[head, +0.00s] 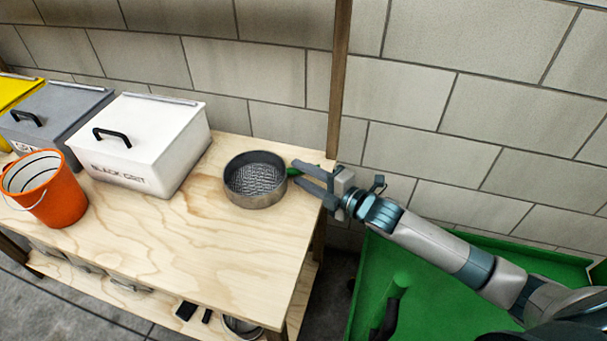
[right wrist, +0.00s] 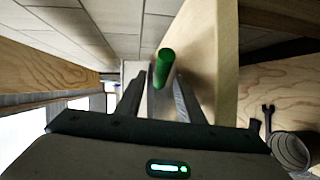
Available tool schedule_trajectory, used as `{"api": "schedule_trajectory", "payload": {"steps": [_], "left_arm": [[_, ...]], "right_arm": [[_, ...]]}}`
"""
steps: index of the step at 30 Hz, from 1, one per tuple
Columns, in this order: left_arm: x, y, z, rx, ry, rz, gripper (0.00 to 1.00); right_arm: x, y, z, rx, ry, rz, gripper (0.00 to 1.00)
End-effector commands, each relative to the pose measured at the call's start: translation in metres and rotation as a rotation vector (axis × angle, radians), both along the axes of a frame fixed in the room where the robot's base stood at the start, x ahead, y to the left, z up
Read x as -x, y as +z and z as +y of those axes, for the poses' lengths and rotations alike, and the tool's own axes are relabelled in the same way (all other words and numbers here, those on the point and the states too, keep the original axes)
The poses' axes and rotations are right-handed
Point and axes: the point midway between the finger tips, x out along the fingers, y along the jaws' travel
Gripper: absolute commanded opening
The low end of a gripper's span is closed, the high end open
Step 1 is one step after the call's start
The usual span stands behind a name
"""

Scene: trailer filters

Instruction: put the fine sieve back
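The fine sieve, a round grey pan with a mesh floor (head: 255,180), sits flat on the wooden bench near its right end. Its short green handle (head: 293,171) points right, toward my right gripper. My right gripper (head: 297,174) is at the sieve's right side with its two fingers spread, one on each side of the handle. In the right wrist view the green handle (right wrist: 164,66) shows near the fingertips, with gaps beside it. The sieve's pan is not clear in that view. My left gripper is not in view.
The wooden bench (head: 190,240) is clear in front. A white box marked BLACK GRIT (head: 150,140), a grey box (head: 60,118) and an orange bucket (head: 45,192) stand left. A wooden post (head: 340,75) rises behind the gripper. A green trailer (head: 480,262) is at right.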

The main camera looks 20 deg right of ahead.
Motion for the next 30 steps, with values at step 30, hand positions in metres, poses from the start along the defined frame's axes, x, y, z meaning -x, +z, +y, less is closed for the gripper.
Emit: {"api": "schedule_trajectory", "payload": {"steps": [30], "left_arm": [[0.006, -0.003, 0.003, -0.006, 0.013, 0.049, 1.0]], "right_arm": [[0.085, 0.016, -0.05, 0.0, -0.001, 0.002, 0.35]]}}
